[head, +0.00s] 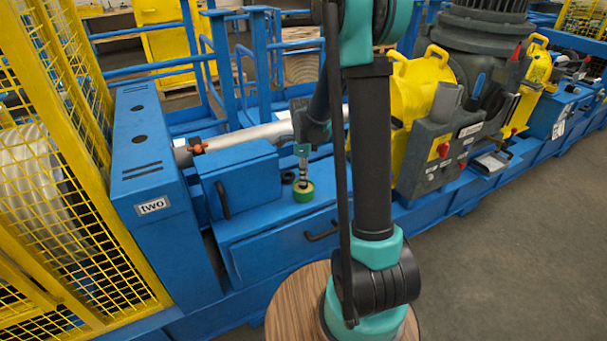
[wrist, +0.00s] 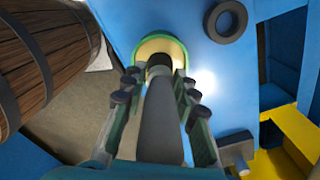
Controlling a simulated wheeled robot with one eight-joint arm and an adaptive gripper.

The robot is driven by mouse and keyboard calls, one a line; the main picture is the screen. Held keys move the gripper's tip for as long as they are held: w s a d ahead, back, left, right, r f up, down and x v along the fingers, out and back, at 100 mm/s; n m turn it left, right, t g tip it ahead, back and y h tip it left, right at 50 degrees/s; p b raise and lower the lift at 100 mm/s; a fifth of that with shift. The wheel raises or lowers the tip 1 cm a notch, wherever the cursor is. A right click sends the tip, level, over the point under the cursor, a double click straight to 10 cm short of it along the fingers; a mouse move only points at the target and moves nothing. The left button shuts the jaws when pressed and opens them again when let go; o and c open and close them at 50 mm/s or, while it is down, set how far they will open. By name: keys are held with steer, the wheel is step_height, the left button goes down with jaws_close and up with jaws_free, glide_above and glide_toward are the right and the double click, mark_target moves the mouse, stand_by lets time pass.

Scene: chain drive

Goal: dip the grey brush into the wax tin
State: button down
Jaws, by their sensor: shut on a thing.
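The wax tin (head: 303,194) is a small round green tin on the blue bench top, and its pale yellow inside shows in the wrist view (wrist: 148,47). My gripper (head: 302,151) is above the tin, pointing down. In the wrist view my gripper (wrist: 157,92) is shut on the grey brush (wrist: 160,125), with a finger on each side of the handle. The brush's dark tip (wrist: 159,64) is at the tin's opening, overlapping its inside. I cannot tell whether the tip touches the wax.
A black ring (wrist: 227,20) lies flat on the bench beside the tin. A blue box with a handle (head: 240,182) stands to the left of the tin. A grey control box (head: 430,150) is to the right. A wooden barrel (wrist: 40,60) shows at the left of the wrist view.

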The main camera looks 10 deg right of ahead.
steer(key=shift+f, duration=0.4)
stand_by(1.2)
steer(key=shift+r, duration=3.5)
